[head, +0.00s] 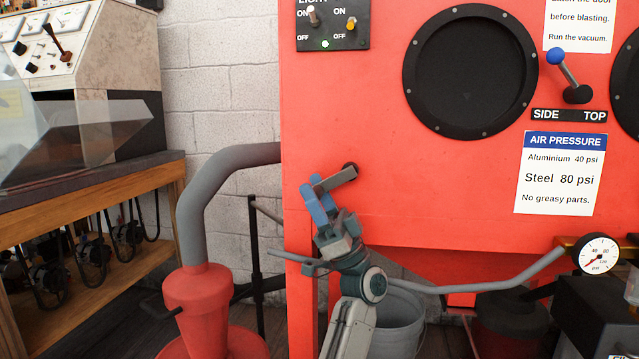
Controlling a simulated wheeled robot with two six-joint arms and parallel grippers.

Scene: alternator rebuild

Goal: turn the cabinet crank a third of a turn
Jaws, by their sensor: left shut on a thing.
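The crank (338,178) is a short grey arm on the front of the red blast cabinet (420,190), low near its left edge. It runs from a dark pivot at its upper right down to the lower left. My left gripper (315,186) comes up from below, and its blue fingers are shut on the crank's outer, lower-left end. The fingers hide most of the part they hold. My right gripper is not in view.
A lever with a blue knob (556,57) and an air pressure sign (560,174) are on the cabinet front at right. A grey hose (205,190) and red vacuum (200,310) stand left of the arm. A bucket (402,318) sits behind my arm.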

